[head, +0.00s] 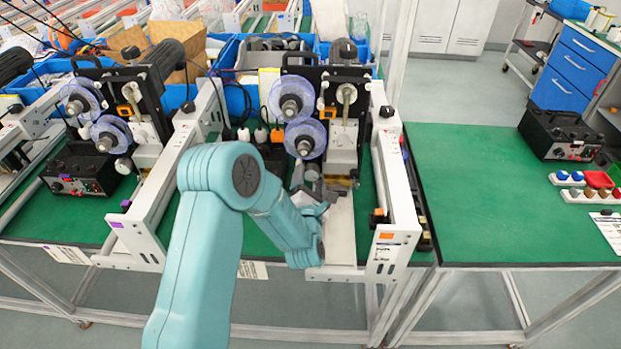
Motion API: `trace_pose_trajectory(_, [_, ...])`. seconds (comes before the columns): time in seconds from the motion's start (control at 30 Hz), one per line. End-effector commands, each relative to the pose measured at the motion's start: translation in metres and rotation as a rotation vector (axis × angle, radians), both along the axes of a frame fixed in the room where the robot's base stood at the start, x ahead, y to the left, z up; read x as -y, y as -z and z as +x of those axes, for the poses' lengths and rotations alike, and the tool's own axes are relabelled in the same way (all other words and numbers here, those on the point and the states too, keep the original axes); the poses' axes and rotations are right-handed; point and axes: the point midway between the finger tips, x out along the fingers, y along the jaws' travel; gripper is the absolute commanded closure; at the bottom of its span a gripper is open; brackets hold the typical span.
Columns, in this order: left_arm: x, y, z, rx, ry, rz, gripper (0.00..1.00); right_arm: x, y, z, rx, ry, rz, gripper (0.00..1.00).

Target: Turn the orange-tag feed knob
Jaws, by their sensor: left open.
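An orange tag (386,235) sits on the front end of the white right rail (398,200) of the middle coder (335,100). A small black and orange knob-like part (378,217) sticks out of that rail just above the tag. A black knob (386,111) stands on the rail farther back. I cannot tell for sure which is the feed knob. My left gripper (318,190) is open, low over the coder's bed, left of the rail and apart from these parts. My teal forearm partly hides it and the coder's lower left side. My right gripper is out of view.
A similar coder with a purple tag (117,224) stands to the left, beside a black control box (80,172). The green table (470,200) at right is mostly clear, with another black box (560,132) at its far edge. Blue bins and a cardboard box stand behind.

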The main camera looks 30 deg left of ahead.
Motion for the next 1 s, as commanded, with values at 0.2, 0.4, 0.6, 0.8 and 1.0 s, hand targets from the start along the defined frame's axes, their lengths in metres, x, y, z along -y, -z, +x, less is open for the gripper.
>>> trace_pose_trajectory(0.2, [0.000, 0.000, 0.000, 0.000, 0.000, 0.000, 0.56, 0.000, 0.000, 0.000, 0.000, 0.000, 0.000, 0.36])
trace_pose_trajectory(0.4, [-0.001, 0.000, 0.002, -0.001, 0.001, 0.000, 0.85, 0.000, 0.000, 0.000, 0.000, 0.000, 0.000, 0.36])
trace_pose_trajectory(0.6, [-0.001, 0.002, 0.002, -0.013, 0.001, 0.021, 0.85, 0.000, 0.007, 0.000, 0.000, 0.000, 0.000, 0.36])
trace_pose_trajectory(0.8, [-0.001, 0.005, 0.002, -0.060, 0.001, 0.101, 0.85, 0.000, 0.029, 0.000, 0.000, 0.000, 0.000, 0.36])
trace_pose_trajectory(1.0, [-0.001, 0.007, 0.002, -0.143, 0.001, 0.242, 0.85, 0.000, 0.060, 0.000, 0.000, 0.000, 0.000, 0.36])
